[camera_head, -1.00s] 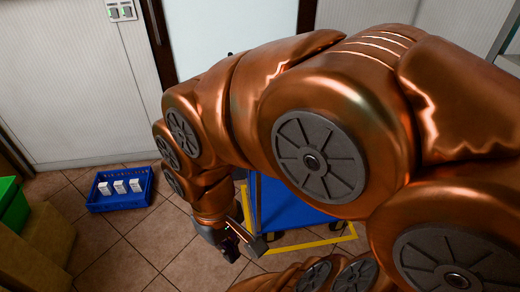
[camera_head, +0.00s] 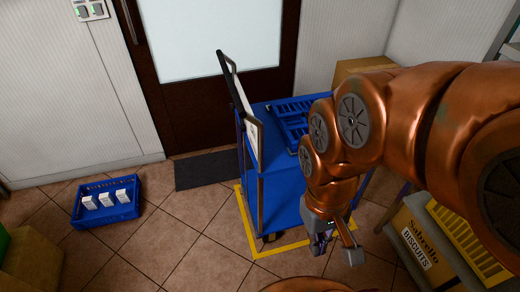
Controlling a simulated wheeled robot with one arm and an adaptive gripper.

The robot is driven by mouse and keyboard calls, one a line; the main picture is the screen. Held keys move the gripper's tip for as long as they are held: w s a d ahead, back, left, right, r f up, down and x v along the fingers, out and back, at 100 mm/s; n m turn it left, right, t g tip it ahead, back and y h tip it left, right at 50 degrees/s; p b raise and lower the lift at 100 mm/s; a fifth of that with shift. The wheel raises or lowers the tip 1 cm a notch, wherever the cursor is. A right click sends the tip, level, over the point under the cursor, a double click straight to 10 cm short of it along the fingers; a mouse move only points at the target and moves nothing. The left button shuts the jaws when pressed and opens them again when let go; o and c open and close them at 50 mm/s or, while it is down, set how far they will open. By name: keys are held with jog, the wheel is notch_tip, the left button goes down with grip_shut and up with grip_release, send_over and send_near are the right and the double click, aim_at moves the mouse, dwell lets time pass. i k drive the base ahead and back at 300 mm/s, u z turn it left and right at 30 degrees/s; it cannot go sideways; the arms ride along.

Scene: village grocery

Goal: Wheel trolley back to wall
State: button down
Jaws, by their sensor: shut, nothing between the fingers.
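The blue trolley (camera_head: 255,188) stands upright in front of the dark-framed door, inside a yellow floor outline (camera_head: 245,232). Its dark push handle (camera_head: 231,75) rises at its left end. A blue crate (camera_head: 290,118) rests on its top shelf. My arm hides the trolley's right part. My gripper (camera_head: 335,250) is shut and empty, pointing down in front of the trolley's lower right part. I cannot tell whether it touches the trolley.
A blue crate with white cartons (camera_head: 105,202) sits on the floor at left. A dark mat (camera_head: 208,169) lies before the door (camera_head: 218,40). A biscuit box (camera_head: 415,245) and yellow crate (camera_head: 470,240) stand at right. Tiled floor between the left crate and trolley is clear.

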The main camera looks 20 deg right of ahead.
aim_at(272, 192)
jog(key=u, duration=0.75)
jog(key=i, duration=0.35)
jog(key=u, duration=0.95)
